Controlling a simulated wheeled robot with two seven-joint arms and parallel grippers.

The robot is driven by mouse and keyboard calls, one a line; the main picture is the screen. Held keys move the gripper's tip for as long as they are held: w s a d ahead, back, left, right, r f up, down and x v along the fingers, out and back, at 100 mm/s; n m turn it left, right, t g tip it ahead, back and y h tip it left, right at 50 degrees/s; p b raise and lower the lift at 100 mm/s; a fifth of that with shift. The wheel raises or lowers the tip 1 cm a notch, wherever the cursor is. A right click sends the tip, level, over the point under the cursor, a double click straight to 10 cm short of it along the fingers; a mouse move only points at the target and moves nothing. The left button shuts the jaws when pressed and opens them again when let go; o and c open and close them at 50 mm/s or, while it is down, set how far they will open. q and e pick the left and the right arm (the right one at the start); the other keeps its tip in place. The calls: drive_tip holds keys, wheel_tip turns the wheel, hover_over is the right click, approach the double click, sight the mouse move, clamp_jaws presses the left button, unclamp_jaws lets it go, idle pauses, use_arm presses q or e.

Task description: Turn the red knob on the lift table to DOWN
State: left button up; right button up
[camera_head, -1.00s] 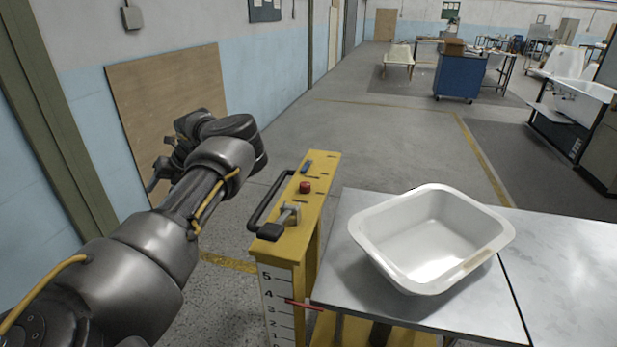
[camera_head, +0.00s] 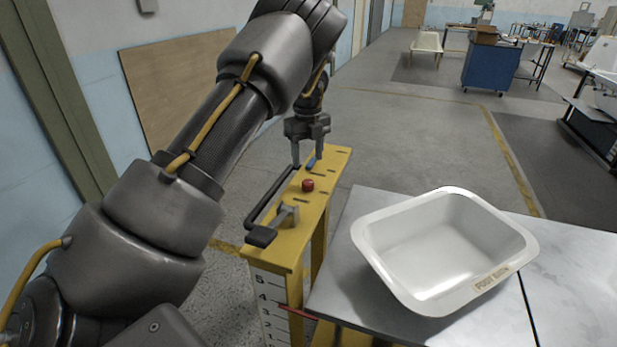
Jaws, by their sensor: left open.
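The red knob (camera_head: 308,185) sits on the top of the yellow control stand (camera_head: 318,215), beside the lift table (camera_head: 345,260). It is small, and I cannot read its setting or markings. My left gripper (camera_head: 307,163) points down over the far end of the stand, fingers apart and empty. My right gripper is not in view.
A white basin (camera_head: 440,250) lies on the metal table to the right. Open floor lies beyond the stand.

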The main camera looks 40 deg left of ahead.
sight(308, 182)
use_arm(q)
wheel_tip(308, 182, down, 8)
drive_tip(key=shift+w+d+r+p, duration=0.1)
drive_tip(key=shift+p, duration=0.4)
drive_tip(key=c, duration=1)
